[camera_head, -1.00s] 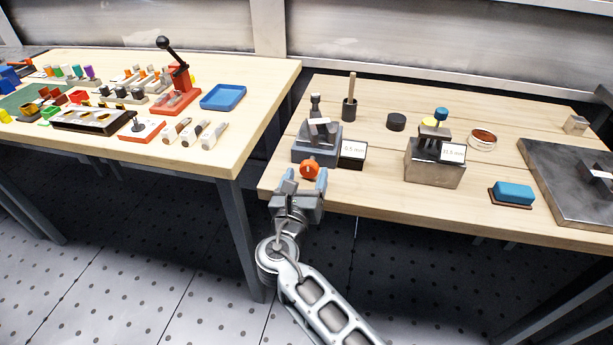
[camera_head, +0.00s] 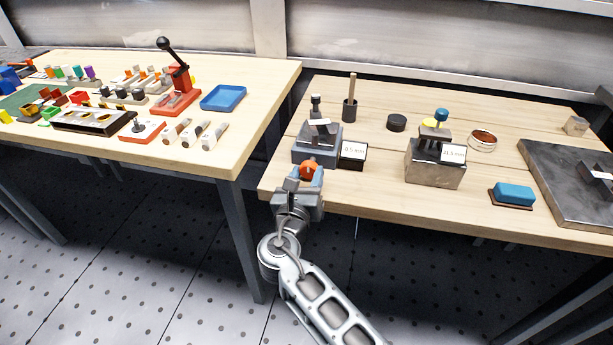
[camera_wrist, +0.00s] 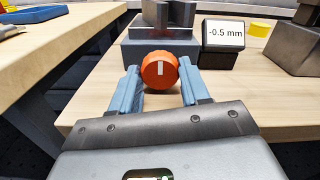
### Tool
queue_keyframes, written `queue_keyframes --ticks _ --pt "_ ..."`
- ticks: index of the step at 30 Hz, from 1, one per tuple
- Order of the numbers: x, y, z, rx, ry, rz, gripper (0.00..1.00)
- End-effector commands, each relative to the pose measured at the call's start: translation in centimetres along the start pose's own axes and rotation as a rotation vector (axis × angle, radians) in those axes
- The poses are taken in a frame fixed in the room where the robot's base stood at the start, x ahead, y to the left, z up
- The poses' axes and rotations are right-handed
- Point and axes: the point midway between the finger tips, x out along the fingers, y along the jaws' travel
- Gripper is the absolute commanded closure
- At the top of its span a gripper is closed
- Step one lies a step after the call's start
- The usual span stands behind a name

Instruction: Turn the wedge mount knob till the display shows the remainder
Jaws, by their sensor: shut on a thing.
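The wedge mount (camera_head: 313,150) is a blue-grey block near the left front of the right-hand table. Its orange knob (camera_wrist: 160,70) sticks out of the front face, with a white mark standing about upright. My gripper (camera_wrist: 159,88) has its two blue fingers on either side of the knob and is shut on it. The small dark display (camera_wrist: 221,43) beside the mount reads -0.5 mm in the wrist view. The mount's base also shows in the wrist view (camera_wrist: 135,53), behind the knob.
A metal block (camera_head: 433,173) with its own label stands to the right, with a blue-topped screw (camera_head: 441,115). A blue brush-like block (camera_head: 512,194), a black disc (camera_head: 396,122) and a dark steel plate (camera_head: 570,210) share this table. The left table holds a red lever press (camera_head: 178,98).

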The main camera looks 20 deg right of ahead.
Motion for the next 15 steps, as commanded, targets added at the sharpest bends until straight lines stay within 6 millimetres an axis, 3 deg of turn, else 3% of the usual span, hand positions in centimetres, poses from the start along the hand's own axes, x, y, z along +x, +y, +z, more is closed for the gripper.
queue_keyframes --ticks 5,15 --pt "0.0 0.01 -0.17 0.068 0.0 0.0 0.85" --pt "-0.01 -0.02 -0.19 0.391 0.0 0.0 0.85"
